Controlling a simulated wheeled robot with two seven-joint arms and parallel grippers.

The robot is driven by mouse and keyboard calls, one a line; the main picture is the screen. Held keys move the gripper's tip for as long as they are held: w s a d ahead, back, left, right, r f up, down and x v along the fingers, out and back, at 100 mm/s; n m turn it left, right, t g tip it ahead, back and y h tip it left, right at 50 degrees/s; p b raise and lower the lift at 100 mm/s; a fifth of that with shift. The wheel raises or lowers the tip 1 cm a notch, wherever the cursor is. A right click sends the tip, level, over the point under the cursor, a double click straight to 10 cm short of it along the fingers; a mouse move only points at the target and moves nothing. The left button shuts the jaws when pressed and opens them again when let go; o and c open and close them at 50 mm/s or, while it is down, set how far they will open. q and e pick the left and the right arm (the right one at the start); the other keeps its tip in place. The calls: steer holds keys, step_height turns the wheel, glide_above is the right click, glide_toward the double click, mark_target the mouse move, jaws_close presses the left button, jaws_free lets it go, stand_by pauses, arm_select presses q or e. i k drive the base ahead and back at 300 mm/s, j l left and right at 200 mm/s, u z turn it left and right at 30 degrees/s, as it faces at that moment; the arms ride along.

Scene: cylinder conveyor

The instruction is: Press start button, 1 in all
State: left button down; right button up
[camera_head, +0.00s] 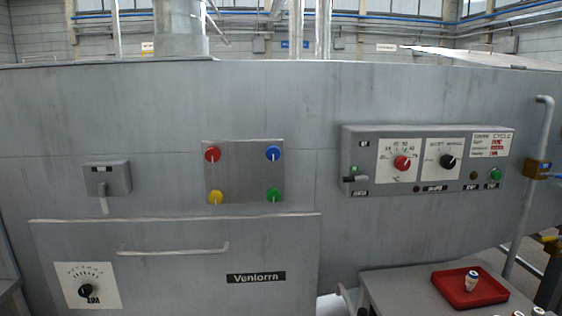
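A square grey plate (244,171) on the machine's front wall carries a red button (212,154) at upper left, a blue button (273,153) at upper right, a yellow button (215,197) at lower left and a green button (273,195) at lower right. A grey control box (362,143) to the right has another green button (495,174) at its right end, plus a red knob (402,163) and a black knob (447,161). The labels are too small to read, so I cannot tell which button is marked start. Neither gripper shows.
A small box with a lever (107,178) is on the wall at left. A panel with a handle (175,251) and a dial (86,291) is below. At lower right, a red tray (446,283) holding a small cylinder (472,281) stands on a grey table (395,290).

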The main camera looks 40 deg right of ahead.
mark_target(496, 176)
steer(key=l+z, duration=0.1)
steer(key=z, duration=2.1)
